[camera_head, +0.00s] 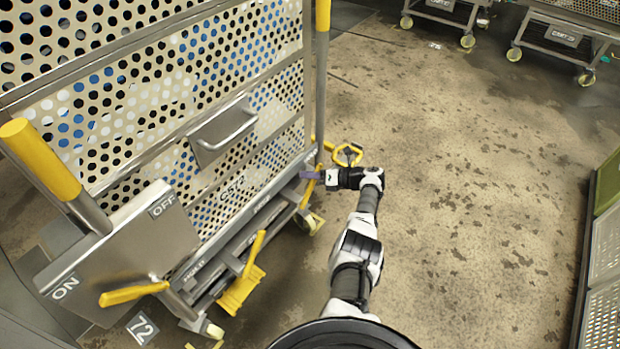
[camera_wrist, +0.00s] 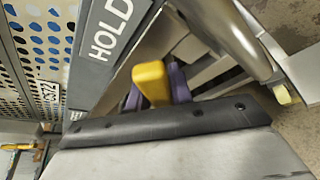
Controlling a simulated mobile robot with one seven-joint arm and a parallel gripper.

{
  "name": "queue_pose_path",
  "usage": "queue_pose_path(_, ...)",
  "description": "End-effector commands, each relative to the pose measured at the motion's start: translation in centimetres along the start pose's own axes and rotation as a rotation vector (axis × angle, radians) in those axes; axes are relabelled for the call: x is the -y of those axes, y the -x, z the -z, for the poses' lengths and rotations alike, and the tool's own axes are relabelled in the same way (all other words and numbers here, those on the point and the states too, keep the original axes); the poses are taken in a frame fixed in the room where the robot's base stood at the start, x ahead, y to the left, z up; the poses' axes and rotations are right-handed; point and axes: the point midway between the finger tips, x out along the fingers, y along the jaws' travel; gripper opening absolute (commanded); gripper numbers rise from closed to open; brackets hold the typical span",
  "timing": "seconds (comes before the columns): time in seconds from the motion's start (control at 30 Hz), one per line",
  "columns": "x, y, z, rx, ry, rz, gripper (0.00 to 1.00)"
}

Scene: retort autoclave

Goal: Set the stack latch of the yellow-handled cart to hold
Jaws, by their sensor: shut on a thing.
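The yellow-handled cart (camera_head: 180,130) stands at the left, with perforated panels and yellow-topped posts. In the wrist view a yellow latch handle (camera_wrist: 151,82) sits between the purple fingers of my gripper (camera_wrist: 158,88), which is shut on it. A grey plate marked HOLD (camera_wrist: 108,35) is just left of the handle. In the head view my gripper (camera_head: 312,175) is at the cart's lower right corner. The handle is mostly hidden there by the fingers and wrist.
A panel marked ON and OFF (camera_head: 125,250) with a yellow lever (camera_head: 133,292) is at the cart's near end. A yellow pedal (camera_head: 241,290) is low on its side. Other carts (camera_head: 560,38) stand at the back right. The floor (camera_head: 470,190) right of my arm is clear.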

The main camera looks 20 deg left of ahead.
Motion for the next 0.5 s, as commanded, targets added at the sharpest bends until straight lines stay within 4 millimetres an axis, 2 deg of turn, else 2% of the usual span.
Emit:
queue_pose_path(0.37, 0.14, 0.02, 0.17, -0.001, -0.012, 0.0, 0.0)
queue_pose_path(0.4, 0.15, 0.02, 0.17, -0.001, -0.012, 0.001, 0.23)
queue_pose_path(0.5, 0.15, 0.03, 0.16, -0.001, -0.011, 0.001, 0.36)
